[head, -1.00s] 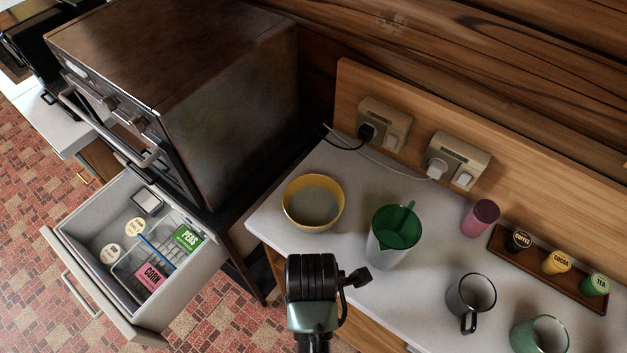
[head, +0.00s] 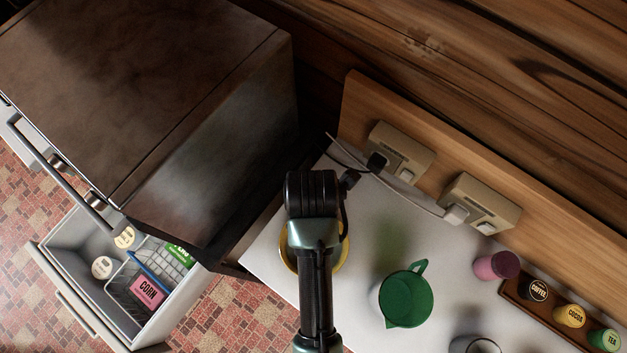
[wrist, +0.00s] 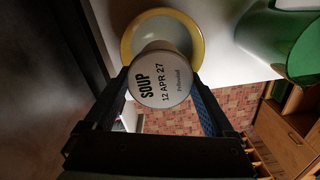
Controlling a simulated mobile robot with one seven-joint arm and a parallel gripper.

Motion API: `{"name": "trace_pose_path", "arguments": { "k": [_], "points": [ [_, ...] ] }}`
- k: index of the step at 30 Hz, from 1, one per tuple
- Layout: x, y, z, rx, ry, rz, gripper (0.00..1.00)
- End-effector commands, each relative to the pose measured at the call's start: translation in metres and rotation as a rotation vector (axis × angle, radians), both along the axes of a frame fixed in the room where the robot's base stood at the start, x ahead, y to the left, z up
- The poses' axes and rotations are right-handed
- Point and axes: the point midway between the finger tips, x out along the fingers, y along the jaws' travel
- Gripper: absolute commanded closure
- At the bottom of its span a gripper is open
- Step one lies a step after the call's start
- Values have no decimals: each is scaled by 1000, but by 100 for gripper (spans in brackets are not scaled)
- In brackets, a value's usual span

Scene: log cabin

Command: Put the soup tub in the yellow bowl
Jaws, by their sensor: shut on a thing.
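The soup tub (wrist: 162,82), round with a white lid reading "SOUP 12 APR 27", is between the fingers of my gripper (wrist: 162,90) in the wrist view. The gripper is shut on it. The yellow bowl (wrist: 197,48) shows just beyond the tub, partly covered by it. I cannot tell the height of the tub over the bowl. In the head view the bowl (head: 345,249) stands on the white counter, mostly hidden under my arm. The gripper and tub are hidden there too.
A green jug (head: 405,298) stands right of the bowl. A pink cup (head: 495,265) and a rack of small jars (head: 545,305) are farther right. A dark oven (head: 150,110) rises on the left, above an open drawer (head: 165,325) holding tubs and a basket.

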Motion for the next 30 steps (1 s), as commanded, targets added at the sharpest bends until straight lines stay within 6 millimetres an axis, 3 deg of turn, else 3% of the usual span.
{"name": "trace_pose_path", "arguments": {
  "k": [6,18,30],
  "points": [
    [-2,0,-37,0,5,0,85],
    [-1,0,-81,0,1,0,85],
    [-1,0,-88,0,0,0,85]
  ]
}}
